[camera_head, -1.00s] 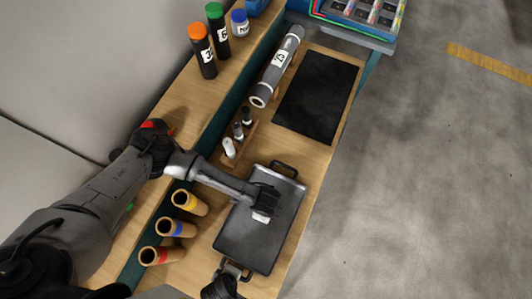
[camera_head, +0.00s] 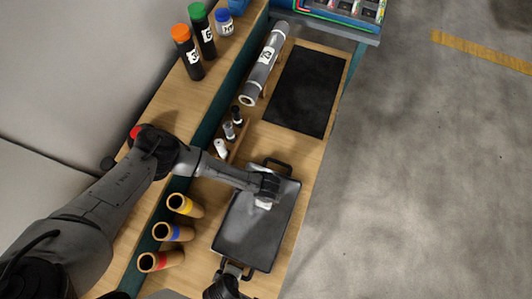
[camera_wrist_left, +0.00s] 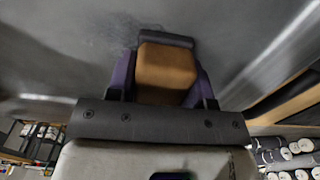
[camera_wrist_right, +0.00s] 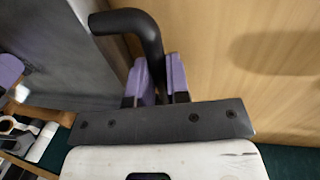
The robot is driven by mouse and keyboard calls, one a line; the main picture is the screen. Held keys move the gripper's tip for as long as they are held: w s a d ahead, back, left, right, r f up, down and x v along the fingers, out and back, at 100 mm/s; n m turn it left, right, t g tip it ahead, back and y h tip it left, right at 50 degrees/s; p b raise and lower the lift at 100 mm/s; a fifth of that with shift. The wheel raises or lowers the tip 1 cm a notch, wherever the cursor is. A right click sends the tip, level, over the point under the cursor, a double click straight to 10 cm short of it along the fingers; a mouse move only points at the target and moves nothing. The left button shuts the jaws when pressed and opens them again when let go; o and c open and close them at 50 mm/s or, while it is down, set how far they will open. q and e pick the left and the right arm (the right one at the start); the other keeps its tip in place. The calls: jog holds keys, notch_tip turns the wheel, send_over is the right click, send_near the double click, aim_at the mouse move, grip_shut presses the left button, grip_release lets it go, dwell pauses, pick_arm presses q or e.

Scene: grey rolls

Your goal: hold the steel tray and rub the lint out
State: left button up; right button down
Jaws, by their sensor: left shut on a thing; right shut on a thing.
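The dark steel tray (camera_head: 247,235) lies on the wooden bench, with a black handle at each end. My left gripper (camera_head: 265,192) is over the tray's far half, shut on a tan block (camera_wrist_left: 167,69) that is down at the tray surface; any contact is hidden. A pale patch (camera_head: 263,204) shows just below that gripper. A faint grey smudge (camera_wrist_left: 110,42) marks the tray in the left wrist view; I cannot tell if it is lint. My right gripper (camera_wrist_right: 160,75) is shut on the tray's near handle (camera_wrist_right: 140,22).
Three tan tubes with coloured bands (camera_head: 172,232) stand left of the tray. Small bottles in a rack (camera_head: 229,131), a grey roll (camera_head: 265,62) and a black mat (camera_head: 303,92) lie beyond it. Capped bottles (camera_head: 188,52) stand on the raised shelf. Floor is open at right.

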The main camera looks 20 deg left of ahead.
pick_arm(q)
jog(key=s, duration=0.4)
jog(key=shift+s+a, duration=0.2)
jog(key=shift+a, duration=0.55)
jog(key=shift+w+d, duration=0.1)
jog(key=shift+w, duration=2.15)
jog(key=shift+f, duration=0.15)
jog(key=shift+s, duration=2.1)
jog(key=shift+s+r, duration=0.15)
jog(key=shift+r, duration=0.1)
notch_tip(320, 180, up, 8)
